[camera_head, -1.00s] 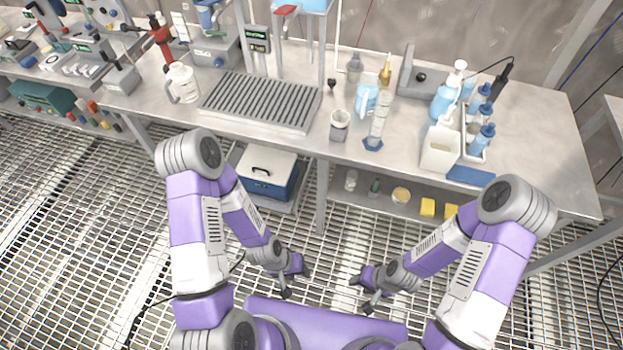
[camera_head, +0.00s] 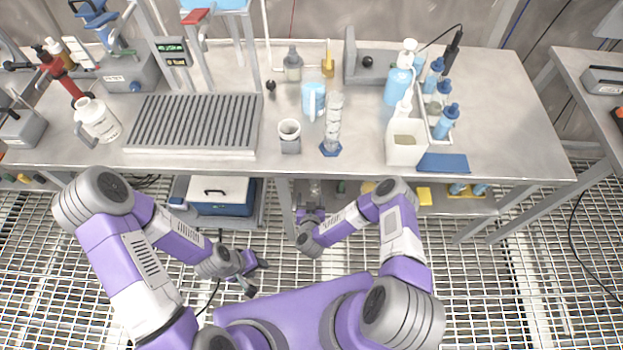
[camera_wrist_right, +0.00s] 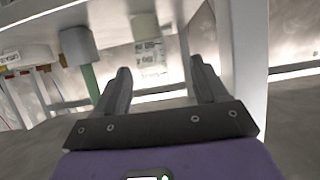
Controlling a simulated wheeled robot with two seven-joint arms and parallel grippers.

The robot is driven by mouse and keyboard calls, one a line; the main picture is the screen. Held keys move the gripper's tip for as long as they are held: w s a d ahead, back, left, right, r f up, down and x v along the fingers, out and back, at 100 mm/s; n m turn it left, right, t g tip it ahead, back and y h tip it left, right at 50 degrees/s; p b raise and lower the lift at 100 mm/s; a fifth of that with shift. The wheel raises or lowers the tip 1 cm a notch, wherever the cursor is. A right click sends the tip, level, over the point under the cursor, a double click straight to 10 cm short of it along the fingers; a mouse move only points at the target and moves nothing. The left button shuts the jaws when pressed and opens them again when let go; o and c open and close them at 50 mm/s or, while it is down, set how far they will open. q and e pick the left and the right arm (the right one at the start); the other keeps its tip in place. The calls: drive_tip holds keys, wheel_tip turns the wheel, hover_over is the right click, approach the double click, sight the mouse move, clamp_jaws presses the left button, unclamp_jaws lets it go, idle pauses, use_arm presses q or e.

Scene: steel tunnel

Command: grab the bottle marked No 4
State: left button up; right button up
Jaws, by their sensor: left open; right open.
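No number 4 can be read on any bottle. A small clear jar (camera_head: 315,190) stands on the lower shelf. In the right wrist view, which looks upside down, a pale labelled bottle (camera_wrist_right: 150,58) appears ahead between the fingers, apparently that jar. A grey and green container (camera_wrist_right: 82,55) is beside it; it also shows in the head view (camera_head: 340,187). My right gripper (camera_head: 311,214) is open and empty in front of the shelf, close to the jar; its fingers (camera_wrist_right: 160,68) are apart. My left gripper (camera_head: 256,275) is open and empty over the floor.
The bench top (camera_head: 500,130) above holds a white bottle (camera_head: 97,119), a graduated cylinder (camera_head: 333,125), and blue-topped bottles (camera_head: 446,122). A table leg (camera_head: 284,205) is just left of the right gripper. A blue-and-white box (camera_head: 222,194) sits low to the left.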

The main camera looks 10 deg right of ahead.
sight(314, 189)
drive_tip(key=shift+h, duration=0.3)
drive_tip(key=b+x, duration=0.1)
drive_tip(key=x, duration=0.1)
drive_tip(key=b+x, duration=0.1)
drive_tip(key=x, duration=0.1)
drive_tip(key=d+b+x, duration=0.1)
drive_tip(key=x, duration=0.2)
drive_tip(key=shift+d+r, duration=0.15)
drive_tip(key=shift+r, duration=0.15)
drive_tip(key=shift+w, duration=0.25)
drive_tip(key=shift+c, duration=0.3)
drive_tip(key=c, duration=1)
drive_tip(key=shift+r, duration=0.1)
